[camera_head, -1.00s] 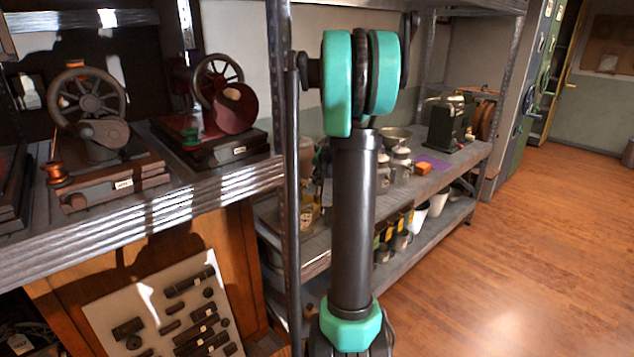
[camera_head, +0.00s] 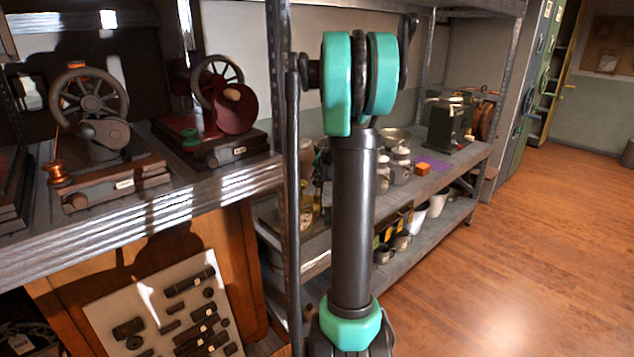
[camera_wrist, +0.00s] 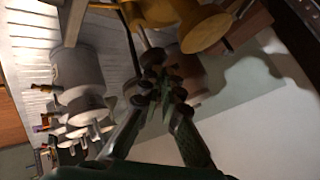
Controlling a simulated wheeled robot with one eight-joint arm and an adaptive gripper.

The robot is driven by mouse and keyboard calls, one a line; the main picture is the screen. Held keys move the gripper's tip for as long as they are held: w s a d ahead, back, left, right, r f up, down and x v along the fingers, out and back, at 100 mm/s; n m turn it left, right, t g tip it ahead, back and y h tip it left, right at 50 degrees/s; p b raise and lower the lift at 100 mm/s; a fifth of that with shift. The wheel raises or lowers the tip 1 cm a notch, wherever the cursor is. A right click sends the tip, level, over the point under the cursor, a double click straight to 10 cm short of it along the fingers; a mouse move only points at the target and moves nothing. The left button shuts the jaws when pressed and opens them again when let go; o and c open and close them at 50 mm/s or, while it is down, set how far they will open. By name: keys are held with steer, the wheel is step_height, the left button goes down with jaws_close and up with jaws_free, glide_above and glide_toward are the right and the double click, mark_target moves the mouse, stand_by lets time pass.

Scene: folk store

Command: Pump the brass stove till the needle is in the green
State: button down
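In the wrist view, brass-yellow rounded parts (camera_wrist: 205,27) show at the top, just beyond my gripper; they may belong to the brass stove, which is only partly in frame. My gripper (camera_wrist: 164,84) has its two dark fingers converging close together near the picture's middle. Thin dark rods and small parts lie around the fingertips, so I cannot tell whether the fingers hold anything. No gauge needle or green zone is readable. The head view shows neither the stove nor my gripper clearly.
The wrist view shows grey cylinders (camera_wrist: 78,75) at left and a pale surface (camera_wrist: 260,135) at lower right. In the head view, wheeled machines (camera_head: 92,128) stand on a metal shelf at left. Jars (camera_head: 400,165) stand on a farther shelf. The wooden floor (camera_head: 530,240) at right is clear.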

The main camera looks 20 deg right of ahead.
steer(key=shift+s+a+f, duration=0.2)
steer(key=shift+a+f, duration=0.1)
steer(key=shift+f, duration=0.35)
steer(key=shift+w+f, duration=0.35)
steer(key=shift+f, duration=0.05)
steer(key=shift+s+d+f, duration=0.1)
steer(key=shift+d+f, duration=0.1)
steer(key=shift+f, duration=0.2)
stand_by(0.7)
stand_by(0.3)
steer(key=shift+r, duration=0.95)
steer(key=shift+w+d+r, duration=0.1)
steer(key=shift+w+r, duration=0.1)
steer(key=shift+r, duration=0.3)
steer(key=shift+w+r, duration=0.15)
steer(key=shift+r, duration=0.3)
steer(key=shift+s+d+r, duration=0.1)
steer(key=shift+s+r, duration=0.25)
steer(key=shift+r, duration=0.05)
